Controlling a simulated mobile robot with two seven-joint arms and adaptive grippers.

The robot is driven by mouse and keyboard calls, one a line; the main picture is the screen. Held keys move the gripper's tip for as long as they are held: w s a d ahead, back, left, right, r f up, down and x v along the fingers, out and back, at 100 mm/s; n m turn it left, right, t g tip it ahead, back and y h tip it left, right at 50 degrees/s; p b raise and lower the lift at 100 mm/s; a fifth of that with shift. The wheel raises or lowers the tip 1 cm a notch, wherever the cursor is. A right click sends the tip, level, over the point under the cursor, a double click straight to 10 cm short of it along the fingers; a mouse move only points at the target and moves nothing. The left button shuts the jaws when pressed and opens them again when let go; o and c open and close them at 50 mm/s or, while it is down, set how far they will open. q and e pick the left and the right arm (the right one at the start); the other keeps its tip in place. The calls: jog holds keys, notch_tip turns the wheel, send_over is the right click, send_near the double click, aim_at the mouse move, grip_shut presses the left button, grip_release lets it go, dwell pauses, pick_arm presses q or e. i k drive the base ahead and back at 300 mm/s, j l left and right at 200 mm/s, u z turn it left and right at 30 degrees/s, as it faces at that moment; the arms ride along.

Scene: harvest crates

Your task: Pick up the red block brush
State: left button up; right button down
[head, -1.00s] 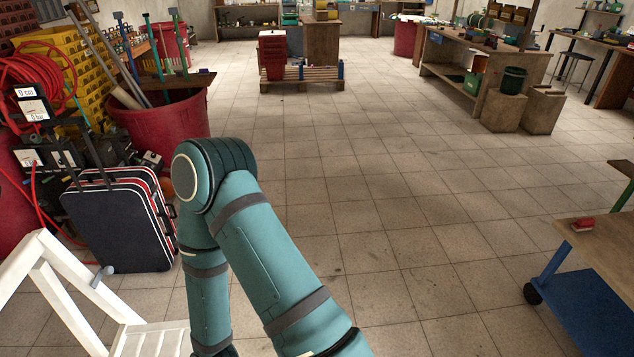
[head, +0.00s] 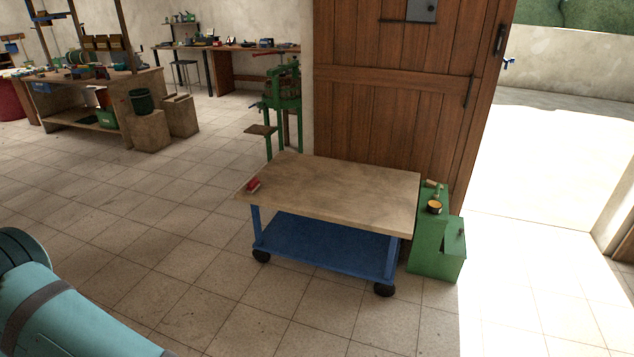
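The red block brush (head: 253,185) lies at the left end of a wooden-topped cart (head: 340,190), close to the edge. It looks small and red, with a lighter part that I cannot make out clearly. Part of my teal arm shows at the lower left, well short of the cart. Neither of my grippers is in view.
The cart has a blue lower shelf (head: 325,243) and black wheels. A green cabinet (head: 436,245) stands at its right, a green machine (head: 283,105) and a wooden door (head: 405,95) behind it. Open tiled floor (head: 180,240) lies in front and to the left.

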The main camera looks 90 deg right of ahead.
aim_at(252, 185)
jog(key=z, duration=2.6)
jog(key=u, duration=2.8)
jog(key=z, duration=2.8)
